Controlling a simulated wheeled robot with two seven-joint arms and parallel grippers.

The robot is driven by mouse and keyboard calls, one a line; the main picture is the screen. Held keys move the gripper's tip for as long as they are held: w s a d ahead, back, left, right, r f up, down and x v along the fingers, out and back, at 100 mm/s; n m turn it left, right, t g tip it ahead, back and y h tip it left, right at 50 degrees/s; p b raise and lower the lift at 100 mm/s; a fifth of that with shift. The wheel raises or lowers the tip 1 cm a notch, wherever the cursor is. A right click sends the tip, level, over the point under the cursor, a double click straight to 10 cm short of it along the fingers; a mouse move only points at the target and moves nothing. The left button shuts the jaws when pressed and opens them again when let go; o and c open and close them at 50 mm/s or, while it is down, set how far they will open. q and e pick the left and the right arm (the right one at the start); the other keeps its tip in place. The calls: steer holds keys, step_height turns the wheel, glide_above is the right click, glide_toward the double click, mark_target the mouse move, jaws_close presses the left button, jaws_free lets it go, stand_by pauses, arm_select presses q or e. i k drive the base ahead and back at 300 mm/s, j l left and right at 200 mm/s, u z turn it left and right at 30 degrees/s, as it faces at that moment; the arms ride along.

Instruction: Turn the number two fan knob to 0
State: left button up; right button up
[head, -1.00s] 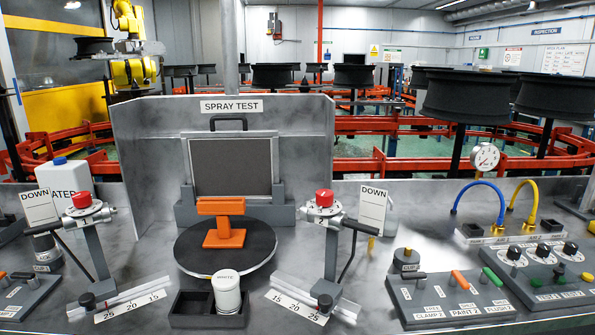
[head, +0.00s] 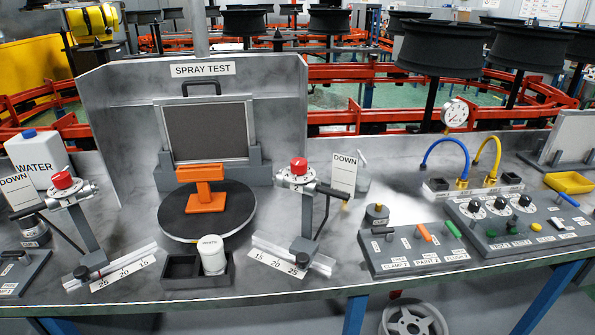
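A grey control panel (head: 545,243) stands at the right of the bench. Three black knobs on white round dials sit in a row along its back: a left one (head: 474,206), a middle one (head: 500,203) and a right one (head: 526,201). Their labels and the numbers on the dials are too small to read, so I cannot tell which is fan number two or where each one points. Green and yellow buttons are in front of them. Neither of my grippers shows in the head view.
A lever panel (head: 405,262) with black, orange and green handles adjoins on the left. Blue and yellow hoses (head: 447,143) and a gauge (head: 455,113) rise behind. A yellow tray (head: 570,182) is at the right. The spray test booth (head: 270,145) and turntable (head: 240,212) are left of centre.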

mark_target(526, 200)
steer(key=z, duration=1.55)
steer(key=i+l+u, duration=0.25)
steer(key=i, duration=0.15)
